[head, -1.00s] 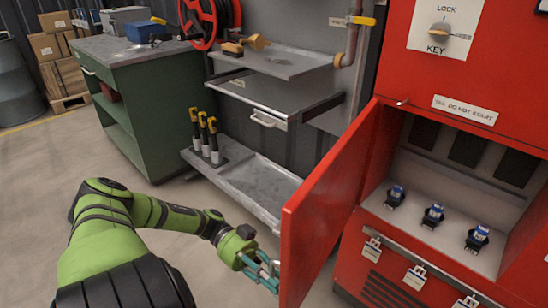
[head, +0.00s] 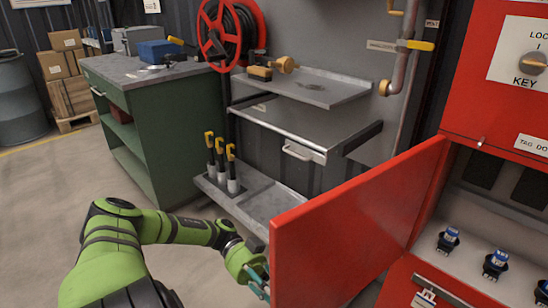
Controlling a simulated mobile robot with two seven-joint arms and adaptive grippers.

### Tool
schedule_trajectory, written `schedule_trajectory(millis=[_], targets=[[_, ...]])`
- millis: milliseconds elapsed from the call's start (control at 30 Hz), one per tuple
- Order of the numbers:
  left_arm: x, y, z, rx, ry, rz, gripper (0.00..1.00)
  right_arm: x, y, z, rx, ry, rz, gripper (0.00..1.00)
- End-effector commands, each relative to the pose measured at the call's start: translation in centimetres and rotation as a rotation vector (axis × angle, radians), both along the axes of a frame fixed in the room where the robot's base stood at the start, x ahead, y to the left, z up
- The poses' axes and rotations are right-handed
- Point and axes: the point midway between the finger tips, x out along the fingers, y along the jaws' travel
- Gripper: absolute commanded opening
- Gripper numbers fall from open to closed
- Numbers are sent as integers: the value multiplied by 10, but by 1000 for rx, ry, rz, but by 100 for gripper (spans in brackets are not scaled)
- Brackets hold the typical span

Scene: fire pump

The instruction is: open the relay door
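The red relay door (head: 345,230) stands swung open to the left of the red cabinet (head: 500,75), with its hinge side at the cabinet. The compartment behind it (head: 465,215) is exposed and holds several blue-topped relays, one of them at the left (head: 447,239). My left gripper (head: 262,287) is at the door's free left edge, low down. The door hides part of its teal fingers, so I cannot tell whether they are open, shut or touching the door. My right gripper is not in view.
A grey wall shelf (head: 305,88) and a drawer unit (head: 305,140) stand behind the door. A lower tray (head: 270,200) has yellow-topped tools at its left. A green workbench (head: 165,130) is further left. Bare floor (head: 50,220) lies at left.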

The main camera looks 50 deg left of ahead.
Motion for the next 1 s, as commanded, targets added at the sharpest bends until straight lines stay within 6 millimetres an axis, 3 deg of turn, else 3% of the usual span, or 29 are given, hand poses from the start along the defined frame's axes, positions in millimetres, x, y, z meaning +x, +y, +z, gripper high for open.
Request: schedule_trajectory(millis=[233, 267, 300, 333, 733, 1000], targets=[[-1, 0, -2, 7, 4, -1, 0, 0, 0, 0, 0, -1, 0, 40], [-1, 0, -2, 7, 4, -1, 22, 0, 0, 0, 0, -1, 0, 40], [-1, 0, -2, 7, 4, -1, 38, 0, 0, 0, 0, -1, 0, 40], [-1, 0, -2, 7, 4, -1, 43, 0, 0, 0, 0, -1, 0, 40], [1, 5, -1, 4, 0, 2, 43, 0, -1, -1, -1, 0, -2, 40], [1, 44, -1, 6, -1, 4, 43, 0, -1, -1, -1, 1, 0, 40]])
